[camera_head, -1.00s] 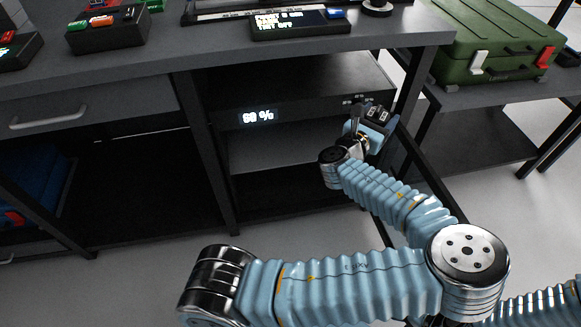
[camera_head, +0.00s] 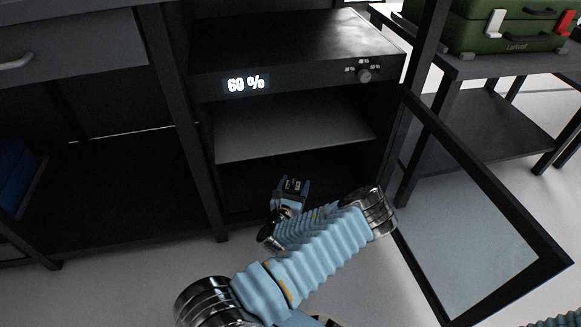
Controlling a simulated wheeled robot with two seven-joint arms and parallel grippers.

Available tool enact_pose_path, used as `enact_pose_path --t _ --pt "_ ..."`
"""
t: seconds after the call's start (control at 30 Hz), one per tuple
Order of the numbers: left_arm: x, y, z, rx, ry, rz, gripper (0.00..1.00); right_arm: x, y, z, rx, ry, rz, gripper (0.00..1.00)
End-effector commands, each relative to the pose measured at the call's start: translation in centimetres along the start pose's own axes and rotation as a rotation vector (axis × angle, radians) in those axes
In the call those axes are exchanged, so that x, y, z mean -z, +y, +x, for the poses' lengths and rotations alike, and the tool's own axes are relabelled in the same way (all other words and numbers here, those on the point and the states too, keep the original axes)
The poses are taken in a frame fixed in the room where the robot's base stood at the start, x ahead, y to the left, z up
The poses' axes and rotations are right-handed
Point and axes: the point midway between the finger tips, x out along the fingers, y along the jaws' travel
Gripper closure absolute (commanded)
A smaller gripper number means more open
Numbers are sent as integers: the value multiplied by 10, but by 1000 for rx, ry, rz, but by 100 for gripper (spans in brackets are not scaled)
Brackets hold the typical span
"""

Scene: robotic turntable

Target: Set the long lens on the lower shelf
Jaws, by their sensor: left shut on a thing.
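Inside, a grey upper shelf (camera_head: 290,130) sits above the dark lower shelf (camera_head: 345,176). My left gripper (camera_head: 290,186) is at the lower opening, in front of or just inside it; the exact depth is hard to tell. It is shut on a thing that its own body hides. I cannot make out the long lens anywhere. My right gripper is out of view.
The open door and its frame stand close to the right of my left arm. A green case (camera_head: 500,28) rests on a side table (camera_head: 480,66). The upper shelf is empty. Bare floor lies in front of the cabinet.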

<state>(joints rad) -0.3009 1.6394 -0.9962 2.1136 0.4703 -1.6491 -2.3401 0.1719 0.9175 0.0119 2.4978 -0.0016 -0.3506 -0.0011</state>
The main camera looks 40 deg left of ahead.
Motion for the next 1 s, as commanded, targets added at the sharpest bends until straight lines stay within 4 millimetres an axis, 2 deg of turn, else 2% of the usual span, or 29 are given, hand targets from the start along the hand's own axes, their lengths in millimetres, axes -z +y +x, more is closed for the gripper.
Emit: enact_pose_path --t 0.07,0.17,0.4,0.5,0.77,1.0 --pt "3 3 8 -7 -9 -2 100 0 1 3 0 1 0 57" --pt "2 3 29 -7 -12 -4 100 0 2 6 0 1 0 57" --pt "3 4 97 -6 -10 -2 100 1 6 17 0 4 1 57" --pt "3 4 118 -6 -9 -2 100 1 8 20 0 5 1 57" --pt "2 4 143 -6 -8 -2 100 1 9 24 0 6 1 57" --pt "2 4 179 -5 -8 -1 100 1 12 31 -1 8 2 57"
